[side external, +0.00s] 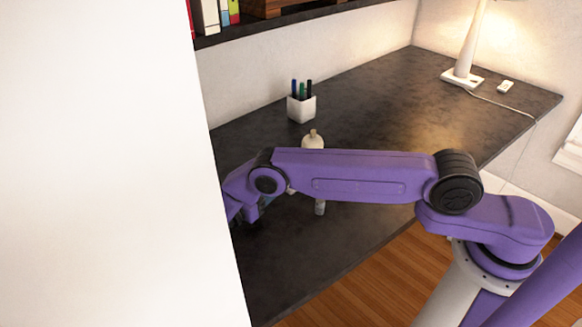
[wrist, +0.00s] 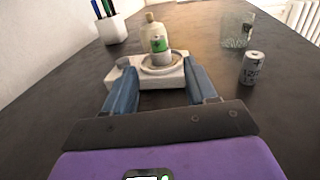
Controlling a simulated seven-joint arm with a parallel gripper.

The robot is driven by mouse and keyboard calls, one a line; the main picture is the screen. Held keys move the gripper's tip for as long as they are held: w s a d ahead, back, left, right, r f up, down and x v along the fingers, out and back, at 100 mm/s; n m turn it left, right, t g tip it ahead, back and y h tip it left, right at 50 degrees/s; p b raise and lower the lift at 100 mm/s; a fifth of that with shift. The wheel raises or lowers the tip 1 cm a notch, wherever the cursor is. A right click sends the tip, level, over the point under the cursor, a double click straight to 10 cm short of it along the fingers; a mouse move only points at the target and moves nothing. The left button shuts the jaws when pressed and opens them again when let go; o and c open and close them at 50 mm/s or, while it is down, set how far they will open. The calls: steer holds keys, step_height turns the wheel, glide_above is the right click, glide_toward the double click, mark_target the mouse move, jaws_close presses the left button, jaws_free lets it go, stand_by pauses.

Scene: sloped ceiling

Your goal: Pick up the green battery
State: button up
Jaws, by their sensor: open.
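In the wrist view my gripper (wrist: 159,72) is open, with its two blue fingers apart and empty. Ahead of it is a white holder (wrist: 118,75) with a round dish, partly hidden by the fingers. A pale bottle (wrist: 152,30) with a stopper stands there, with a green patch (wrist: 158,44) low on its front. I cannot tell whether this patch is a label or a separate green battery. A pale grey cylinder like a battery (wrist: 254,68) stands upright to the right. It also shows below my arm in the side view (side external: 320,207). My gripper is mostly hidden there.
A white pen cup (side external: 301,107) stands at the back of the dark desk (side external: 380,105). A clear glass (wrist: 235,32) stands behind the grey cylinder. A lamp (side external: 466,50) is at the far right. A white surface blocks the left of the side view.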

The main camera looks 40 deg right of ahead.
steer(key=d, duration=0.3)
steer(key=w+d, duration=0.1)
steer(key=d, duration=0.2)
steer(key=w+d, duration=0.1)
steer(key=d, duration=0.3)
steer(key=shift+r, duration=0.15)
jaws_close()
